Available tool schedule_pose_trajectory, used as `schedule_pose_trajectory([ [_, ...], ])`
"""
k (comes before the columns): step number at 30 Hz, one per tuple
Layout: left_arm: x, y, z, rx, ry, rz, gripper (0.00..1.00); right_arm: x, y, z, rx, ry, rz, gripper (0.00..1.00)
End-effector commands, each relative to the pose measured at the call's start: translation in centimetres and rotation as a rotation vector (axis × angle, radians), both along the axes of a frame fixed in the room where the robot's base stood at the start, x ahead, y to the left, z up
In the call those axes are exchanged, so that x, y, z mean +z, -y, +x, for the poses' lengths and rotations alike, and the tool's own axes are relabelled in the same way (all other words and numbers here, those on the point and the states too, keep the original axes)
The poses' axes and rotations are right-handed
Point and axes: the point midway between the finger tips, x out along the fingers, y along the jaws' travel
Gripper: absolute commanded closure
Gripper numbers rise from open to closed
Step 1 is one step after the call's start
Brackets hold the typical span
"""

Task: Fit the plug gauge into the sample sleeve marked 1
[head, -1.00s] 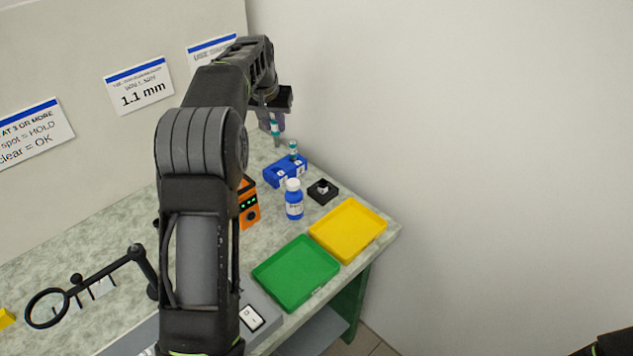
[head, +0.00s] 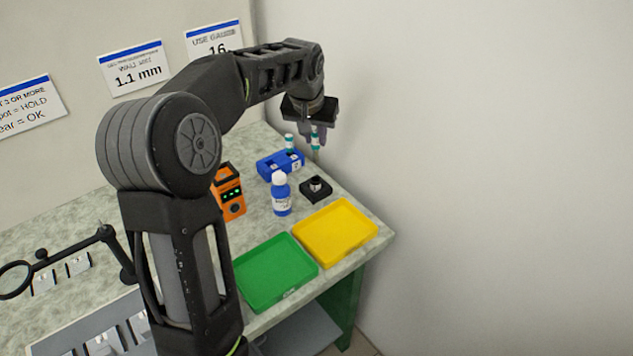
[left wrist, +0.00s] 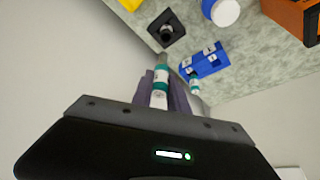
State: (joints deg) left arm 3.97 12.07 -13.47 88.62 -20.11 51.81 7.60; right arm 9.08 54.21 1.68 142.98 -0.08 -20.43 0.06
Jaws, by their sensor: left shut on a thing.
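My left gripper (head: 316,131) is shut on a plug gauge (head: 315,141) with a teal and white handle and a thin grey lower end. It holds the gauge upright in the air, to the right of the blue rack and behind the black holder. The gauge also shows between the fingers in the left wrist view (left wrist: 160,86). A small grey sleeve (head: 316,184) stands in a square black holder (head: 316,194); I cannot read a mark on it. The holder also shows in the left wrist view (left wrist: 177,38). My right gripper is out of view.
The blue rack (head: 271,169) holds another teal and white gauge (head: 290,143). A blue bottle (head: 281,196) with a white cap stands near the holder, beside an orange device (head: 231,197). Yellow (head: 353,211) and green (head: 252,294) trays lie in front. A wall rises on the right.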

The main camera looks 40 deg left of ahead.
Motion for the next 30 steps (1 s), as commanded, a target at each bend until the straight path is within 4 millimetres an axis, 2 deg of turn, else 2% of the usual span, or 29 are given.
schedule_pose_trajectory([
  [9, -5.2, 0.0, -0.1, -0.001, -0.005, -0.001, 1.00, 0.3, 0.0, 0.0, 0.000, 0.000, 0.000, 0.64],
  [20, -5.8, 0.0, 0.0, 0.000, -0.002, -0.001, 1.00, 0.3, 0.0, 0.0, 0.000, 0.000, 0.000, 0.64],
  [30, -9.4, 0.0, -0.1, 0.000, -0.003, 0.000, 1.00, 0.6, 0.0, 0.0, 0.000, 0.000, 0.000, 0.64],
])
